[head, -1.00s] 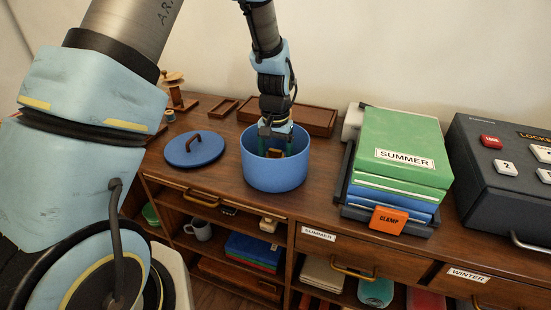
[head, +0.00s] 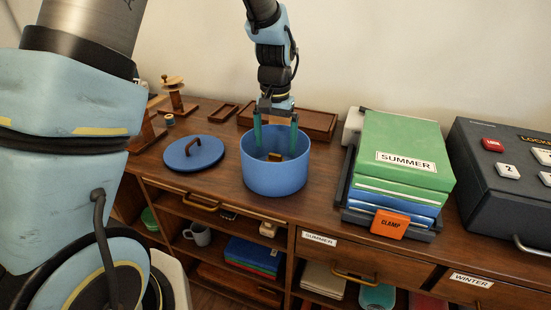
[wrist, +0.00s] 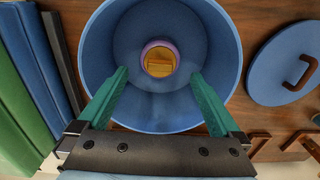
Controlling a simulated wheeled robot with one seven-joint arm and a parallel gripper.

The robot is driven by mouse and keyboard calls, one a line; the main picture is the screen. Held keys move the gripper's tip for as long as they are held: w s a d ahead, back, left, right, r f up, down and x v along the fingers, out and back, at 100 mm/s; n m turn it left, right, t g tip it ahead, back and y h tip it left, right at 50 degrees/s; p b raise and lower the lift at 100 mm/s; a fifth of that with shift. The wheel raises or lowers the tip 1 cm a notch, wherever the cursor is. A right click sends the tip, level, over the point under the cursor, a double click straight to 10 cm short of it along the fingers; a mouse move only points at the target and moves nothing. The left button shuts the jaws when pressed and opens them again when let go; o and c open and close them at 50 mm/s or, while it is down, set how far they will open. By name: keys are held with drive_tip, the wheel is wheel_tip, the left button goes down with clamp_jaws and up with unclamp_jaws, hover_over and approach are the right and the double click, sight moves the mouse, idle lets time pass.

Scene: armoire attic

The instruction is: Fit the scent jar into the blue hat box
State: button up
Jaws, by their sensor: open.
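The blue hat box (head: 275,177) stands open on top of the wooden cabinet. In the wrist view the hat box (wrist: 98,45) shows from above, with a small round purple-rimmed jar with a tan top (wrist: 159,61) on its floor. This looks like the scent jar; only its tan top (head: 275,156) shows over the rim in the head view. My gripper (head: 275,150) is open and empty, its green fingers pointing down at the box mouth above the jar. The jar lies ahead of the fingertips in the wrist view, apart from them.
The blue lid (head: 193,153) with a brown handle lies left of the box. A stack of green and blue folders (head: 405,160) with an orange clamp (head: 391,224) stands to the right. A wooden tray (head: 300,122) lies behind, and a dark keypad case (head: 500,190) stands far right.

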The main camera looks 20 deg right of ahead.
wheel_tip(320, 180, up, 5)
drive_tip(key=shift+f, duration=0.1)
drive_tip(key=s+a+n, duration=0.2)
drive_tip(key=a+n, duration=0.1)
drive_tip(key=a, duration=1.2)
drive_tip(key=s+a+n+t, duration=0.1)
drive_tip(key=a+n, duration=0.3)
drive_tip(key=a, duration=1.1)
drive_tip(key=shift+s+a+t, duration=0.25)
drive_tip(key=shift+s+t, duration=0.05)
drive_tip(key=shift+s, duration=0.35)
